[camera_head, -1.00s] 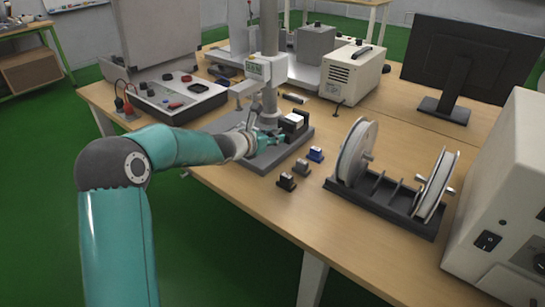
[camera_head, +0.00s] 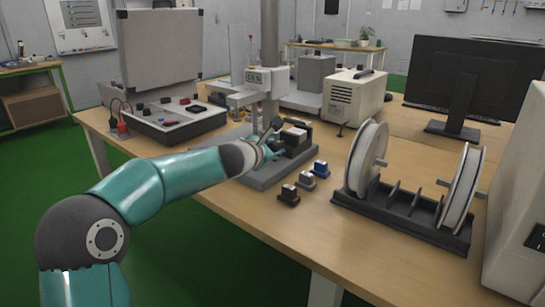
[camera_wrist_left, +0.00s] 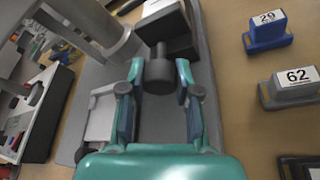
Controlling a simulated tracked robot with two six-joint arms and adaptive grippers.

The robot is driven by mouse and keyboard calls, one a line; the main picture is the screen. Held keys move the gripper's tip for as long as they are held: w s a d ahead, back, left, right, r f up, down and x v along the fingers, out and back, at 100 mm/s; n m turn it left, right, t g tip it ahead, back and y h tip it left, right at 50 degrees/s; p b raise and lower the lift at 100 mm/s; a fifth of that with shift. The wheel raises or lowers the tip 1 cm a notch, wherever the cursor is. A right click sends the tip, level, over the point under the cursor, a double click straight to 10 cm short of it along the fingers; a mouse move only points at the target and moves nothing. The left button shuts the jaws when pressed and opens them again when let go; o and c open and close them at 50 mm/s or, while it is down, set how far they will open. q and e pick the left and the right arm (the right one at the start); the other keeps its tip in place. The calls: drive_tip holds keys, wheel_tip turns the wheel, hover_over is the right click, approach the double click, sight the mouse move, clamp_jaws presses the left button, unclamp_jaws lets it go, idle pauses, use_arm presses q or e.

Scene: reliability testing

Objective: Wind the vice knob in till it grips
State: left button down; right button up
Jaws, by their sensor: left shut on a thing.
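The dark vice (camera_head: 295,139) sits on the grey base plate (camera_head: 262,180) of the test stand. It also shows at the top of the left wrist view (camera_wrist_left: 170,32). Its round dark knob (camera_wrist_left: 159,72) points toward my left gripper. My left gripper (camera_wrist_left: 159,80) has its teal fingers on either side of the knob and is shut on it. In the head view the left gripper (camera_head: 277,152) is small and partly hidden by its own wrist. The gap between the vice jaws is not clear. My right gripper is not in view.
The stand's column (camera_head: 270,55) rises close behind the gripper, with a gauge (camera_head: 259,77) on it. Small numbered blocks, blue (camera_head: 320,169), grey (camera_head: 306,180) and black (camera_head: 288,195), stand right of the plate. A spool rack (camera_head: 400,214) is further right.

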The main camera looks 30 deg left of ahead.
use_arm(q)
drive_tip(key=shift+d+f+m+t+y+b, duration=0.1)
drive_tip(key=shift+f+m+t+y+b, duration=0.15)
drive_tip(key=shift+m+b, duration=0.6)
drive_tip(key=shift+f+m+t+y+b, duration=0.15)
drive_tip(key=shift+m+y+b, duration=0.15)
drive_tip(key=shift+b, duration=1.15)
drive_tip(key=shift+r+m+y+b, duration=0.15)
drive_tip(key=shift+m+y+b, duration=0.1)
drive_tip(key=shift+m+b, duration=0.4)
drive_tip(key=c, duration=0.8)
unclamp_jaws()
drive_tip(key=shift+r, duration=0.15)
drive_tip(key=shift+s+r, duration=0.15)
drive_tip(key=shift+s, duration=0.2)
drive_tip(key=v, duration=1.1)
drive_tip(key=shift+s+d+f, duration=0.1)
drive_tip(key=shift+d+f, duration=0.05)
drive_tip(key=shift+f, duration=0.15)
